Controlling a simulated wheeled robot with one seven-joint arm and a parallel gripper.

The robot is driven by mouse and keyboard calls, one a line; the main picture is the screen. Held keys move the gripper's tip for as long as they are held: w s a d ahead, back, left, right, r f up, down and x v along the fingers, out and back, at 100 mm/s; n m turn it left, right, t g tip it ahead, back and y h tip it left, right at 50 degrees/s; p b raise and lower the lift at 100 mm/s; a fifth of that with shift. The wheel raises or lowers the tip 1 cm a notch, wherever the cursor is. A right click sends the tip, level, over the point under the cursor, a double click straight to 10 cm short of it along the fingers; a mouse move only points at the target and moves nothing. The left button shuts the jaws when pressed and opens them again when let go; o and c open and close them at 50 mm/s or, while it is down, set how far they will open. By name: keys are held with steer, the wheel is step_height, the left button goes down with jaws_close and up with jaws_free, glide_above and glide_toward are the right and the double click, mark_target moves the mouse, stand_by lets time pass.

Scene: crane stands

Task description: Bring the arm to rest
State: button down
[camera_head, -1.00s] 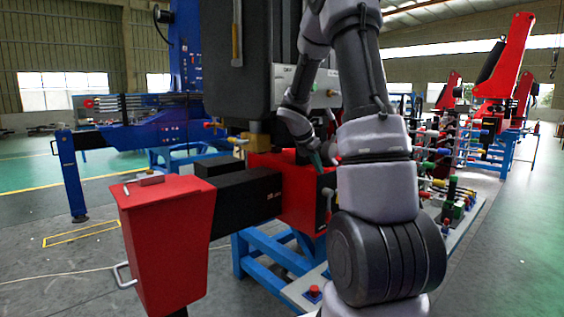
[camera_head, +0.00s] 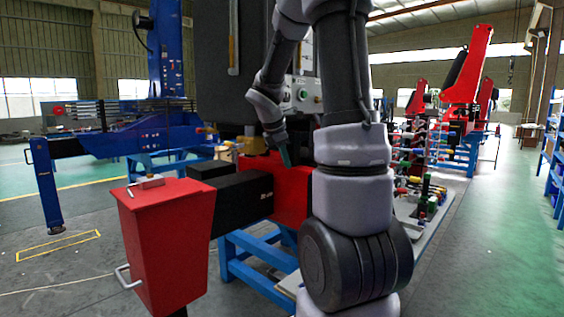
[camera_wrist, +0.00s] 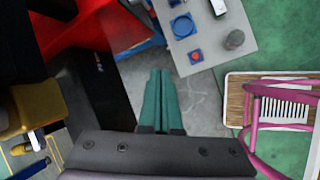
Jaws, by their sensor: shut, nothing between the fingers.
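My gripper shows in the wrist view (camera_wrist: 158,82) with its two green fingers together and nothing between them. In the head view my gripper (camera_head: 286,158) is small and hangs in front of the red block of the crane stand (camera_head: 290,195). My arm is raised and bent, with its forearm reaching down and left. I cannot tell in the head view how far the fingertips are from the stand. In the wrist view the fingers point over bare grey floor, with the black beam to the left and a grey panel above right.
A red box (camera_head: 165,235) with a handle stands at the front left, joined to a black beam (camera_head: 240,200). A blue crane outrigger (camera_head: 42,185) stands farther left. In the wrist view a pink chair (camera_wrist: 262,125) stands at the right. Open green floor (camera_head: 480,235) lies to the right.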

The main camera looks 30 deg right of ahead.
steer(key=shift+s+a+r, duration=0.15)
steer(key=shift+s+a, duration=0.05)
steer(key=shift+a, duration=0.05)
stand_by(0.4)
steer(key=s+a+r+m+t+y, duration=0.2)
steer(key=s+a+r+m, duration=0.3)
steer(key=s+a+m, duration=0.4)
steer(key=s+a+r+m+t+y, duration=0.2)
steer(key=s+a+r+m+y, duration=0.3)
steer(key=s+a+m, duration=0.4)
steer(key=s+m, duration=0.1)
steer(key=s, duration=0.2)
steer(key=shift+a+r+m, duration=0.15)
steer(key=shift+a+m, duration=0.1)
steer(key=shift+m, duration=0.15)
